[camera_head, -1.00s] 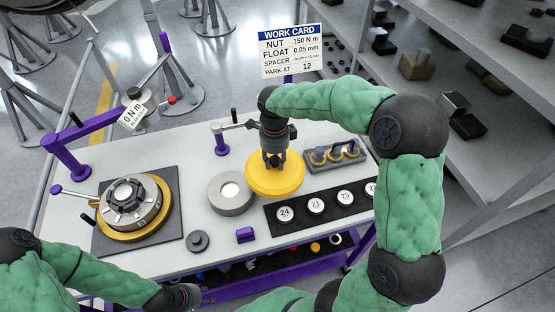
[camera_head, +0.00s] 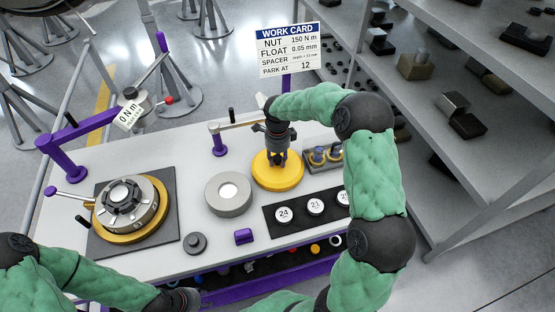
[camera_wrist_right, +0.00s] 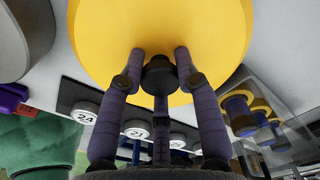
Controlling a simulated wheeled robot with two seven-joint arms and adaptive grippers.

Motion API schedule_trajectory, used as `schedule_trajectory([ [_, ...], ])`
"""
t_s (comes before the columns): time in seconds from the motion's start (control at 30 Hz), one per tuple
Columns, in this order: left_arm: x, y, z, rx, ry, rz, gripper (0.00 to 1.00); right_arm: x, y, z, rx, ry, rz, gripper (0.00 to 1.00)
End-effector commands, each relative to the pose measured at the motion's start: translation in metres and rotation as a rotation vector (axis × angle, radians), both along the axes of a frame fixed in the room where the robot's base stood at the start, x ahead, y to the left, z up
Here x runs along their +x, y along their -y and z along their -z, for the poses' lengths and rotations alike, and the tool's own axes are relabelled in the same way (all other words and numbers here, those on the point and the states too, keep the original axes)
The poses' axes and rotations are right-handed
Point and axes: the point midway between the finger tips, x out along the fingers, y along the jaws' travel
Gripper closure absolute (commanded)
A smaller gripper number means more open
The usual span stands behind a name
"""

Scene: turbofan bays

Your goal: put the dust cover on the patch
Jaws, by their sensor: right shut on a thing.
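The dust cover is a round yellow disc (camera_head: 278,171) with a dark knob (camera_wrist_right: 160,75). It is at the back of the bench, right of a grey ring. My right gripper (camera_head: 277,158) is above it, shut on the knob; the wrist view shows the purple-grey fingers around the knob and the yellow face (camera_wrist_right: 160,30) beyond. I cannot tell whether the cover rests on the bench or hangs just above it. No patch can be made out; the cover hides the surface under it. My left gripper (camera_head: 188,299) is low at the front edge, its fingers unclear.
The grey ring (camera_head: 228,195) stands close left of the cover. A black strip with numbered discs (camera_head: 284,214) lies in front, and a grey tray with yellow rings (camera_head: 325,158) is right. A turbofan hub (camera_head: 131,206) sits at the left. A work card (camera_head: 288,50) stands behind.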

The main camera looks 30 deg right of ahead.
Motion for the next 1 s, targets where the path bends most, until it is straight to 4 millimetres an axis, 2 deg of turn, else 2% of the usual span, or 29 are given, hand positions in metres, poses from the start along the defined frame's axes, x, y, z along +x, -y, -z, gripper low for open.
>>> schedule_trajectory([
  [0.37, 0.000, 0.000, 0.003, 0.000, 0.000, 0.000, 0.60, 0.001, 0.000, 0.004, 0.000, 0.004, 0.001, 1.00],
  [0.4, 0.000, 0.000, 0.003, 0.000, 0.000, 0.000, 0.60, 0.000, 0.000, 0.005, 0.000, 0.002, 0.001, 0.61],
  [0.47, 0.000, 0.000, 0.002, 0.000, 0.000, 0.000, 0.60, 0.000, 0.000, 0.004, 0.000, 0.002, 0.001, 0.44],
  [0.83, 0.000, 0.000, 0.001, 0.000, 0.000, 0.000, 0.60, 0.000, 0.000, 0.003, 0.000, 0.002, 0.001, 0.43],
  [1.0, 0.000, 0.000, -0.003, 0.000, 0.000, 0.000, 0.60, 0.002, 0.000, -0.013, -0.001, 0.007, 0.001, 0.43],
])
